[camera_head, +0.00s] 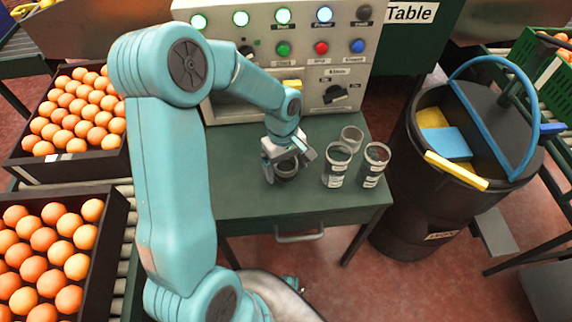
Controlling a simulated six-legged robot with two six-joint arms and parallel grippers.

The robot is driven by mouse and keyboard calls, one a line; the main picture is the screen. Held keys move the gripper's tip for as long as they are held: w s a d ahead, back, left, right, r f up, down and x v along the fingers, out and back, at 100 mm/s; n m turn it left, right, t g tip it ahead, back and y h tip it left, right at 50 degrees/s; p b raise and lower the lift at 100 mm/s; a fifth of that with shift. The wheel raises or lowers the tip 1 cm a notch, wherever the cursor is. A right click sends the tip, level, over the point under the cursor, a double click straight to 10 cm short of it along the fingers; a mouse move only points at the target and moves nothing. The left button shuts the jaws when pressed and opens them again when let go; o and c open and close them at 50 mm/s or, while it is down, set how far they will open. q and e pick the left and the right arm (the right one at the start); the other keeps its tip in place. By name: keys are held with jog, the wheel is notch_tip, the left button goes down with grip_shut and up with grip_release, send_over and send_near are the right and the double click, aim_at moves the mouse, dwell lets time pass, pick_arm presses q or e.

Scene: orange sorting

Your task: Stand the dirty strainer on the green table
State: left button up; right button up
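The green table (240,200) stands in the middle, below the control panel. My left gripper (287,160) is over its top, left of the clear cups, with its fingers around a small dark round thing (286,171). This looks like the strainer, upright and at or just above the table top; I cannot tell if it touches. The gripper hides its upper part, and dirt on it cannot be made out.
Three clear cups, at front left (336,168), front right (375,165) and behind (352,138), stand right of the gripper. A control panel (295,65) backs the table. A black bin (420,205) stands right; orange crates (68,165) stand left. The table's front left is clear.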

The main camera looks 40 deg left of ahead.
aim_at(284, 169)
pick_arm(q)
jog(key=shift+r, duration=0.5)
notch_tip(284, 169, up, 11)
jog(key=a+p, duration=0.1)
jog(key=p, duration=0.1)
jog(key=shift+w+a+r+p, duration=0.15)
jog(key=shift+w+a+p, duration=0.05)
jog(key=shift+p, duration=0.2)
